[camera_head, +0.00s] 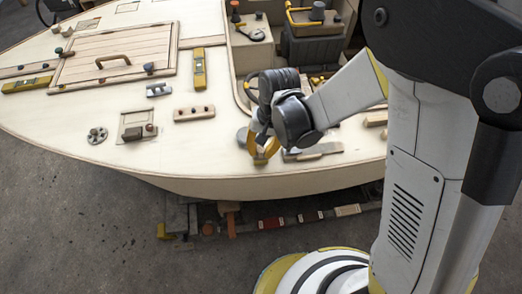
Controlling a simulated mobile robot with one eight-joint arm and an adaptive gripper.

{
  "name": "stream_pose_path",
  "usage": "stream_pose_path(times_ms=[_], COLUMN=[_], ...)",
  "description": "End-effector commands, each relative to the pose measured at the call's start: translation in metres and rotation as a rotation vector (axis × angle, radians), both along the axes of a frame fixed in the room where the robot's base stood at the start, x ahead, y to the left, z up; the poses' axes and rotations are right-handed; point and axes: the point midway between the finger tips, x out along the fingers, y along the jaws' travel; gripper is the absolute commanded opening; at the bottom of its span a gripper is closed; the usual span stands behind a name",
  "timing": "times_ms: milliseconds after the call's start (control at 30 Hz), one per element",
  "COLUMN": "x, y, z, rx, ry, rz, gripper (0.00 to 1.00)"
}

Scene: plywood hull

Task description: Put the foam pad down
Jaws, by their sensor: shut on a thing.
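My gripper (262,152) reaches down over the pale plywood deck (205,158), near its front edge. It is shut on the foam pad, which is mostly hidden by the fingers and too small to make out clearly. A small greyish piece (242,136) shows at the left side of the yellow fingers. I cannot tell whether the held pad touches the deck.
A flat grey tool with a wooden part (313,151) lies just right of my gripper. A wooden block with knobs (194,113), a yellow level (199,68) and a hatch with a handle (115,58) are to the left. Bare deck lies between.

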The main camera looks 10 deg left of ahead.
Motion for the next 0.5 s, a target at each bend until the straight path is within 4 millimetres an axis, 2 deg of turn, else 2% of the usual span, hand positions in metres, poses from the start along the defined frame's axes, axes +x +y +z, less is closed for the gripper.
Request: stream_pose_path(times_ms=[167, 200, 267, 500], x=[0.0, 0.0, 0.0, 0.0], y=[0.0, -0.0001, -0.0001, -0.0001], z=[-0.0025, -0.0024, -0.0016, -0.0014], rx=[0.0, 0.0, 0.0, 0.0], ry=[0.0, 0.0, 0.0, 0.0], rz=[0.0, 0.0, 0.0, 0.0], gripper=[0.0, 0.25, 0.4, 0.4])
